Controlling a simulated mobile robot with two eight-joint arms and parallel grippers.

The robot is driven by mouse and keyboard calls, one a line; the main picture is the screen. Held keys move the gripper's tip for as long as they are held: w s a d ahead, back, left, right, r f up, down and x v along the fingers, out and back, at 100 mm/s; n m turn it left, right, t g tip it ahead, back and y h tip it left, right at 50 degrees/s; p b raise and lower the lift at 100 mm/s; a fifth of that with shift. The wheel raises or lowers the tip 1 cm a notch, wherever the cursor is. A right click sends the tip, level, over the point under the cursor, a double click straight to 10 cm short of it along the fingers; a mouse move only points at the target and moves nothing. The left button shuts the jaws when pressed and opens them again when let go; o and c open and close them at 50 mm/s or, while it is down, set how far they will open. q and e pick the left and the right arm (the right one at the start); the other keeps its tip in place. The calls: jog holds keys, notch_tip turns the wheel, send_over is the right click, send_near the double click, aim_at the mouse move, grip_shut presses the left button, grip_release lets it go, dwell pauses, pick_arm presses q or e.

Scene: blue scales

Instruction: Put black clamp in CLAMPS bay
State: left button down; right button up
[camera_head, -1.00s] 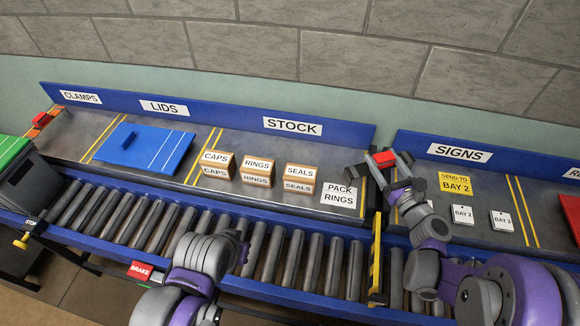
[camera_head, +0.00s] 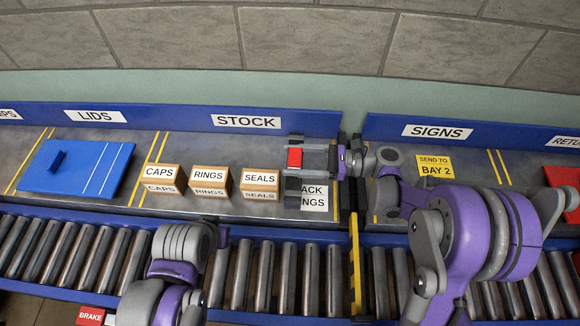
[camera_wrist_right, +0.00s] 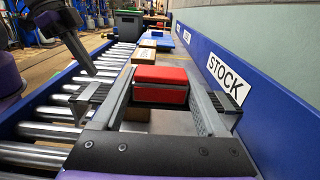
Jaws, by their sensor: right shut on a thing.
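My right gripper (camera_head: 300,167) is shut on a red, block-shaped thing (camera_head: 295,157), held above the right end of the STOCK bay.
The LIDS bay holds a blue lid (camera_head: 75,167). CAPS (camera_head: 161,178), RINGS (camera_head: 210,181) and SEALS (camera_head: 259,182) boxes stand left of my right gripper. A roller conveyor (camera_head: 70,250) runs in front. A yellow-black post (camera_head: 354,245) stands beside the right arm.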

jog(key=shift+f, duration=1.95)
jog(key=shift+f+b, duration=0.15)
jog(key=shift+b, duration=0.15)
jog(key=o, duration=1.4)
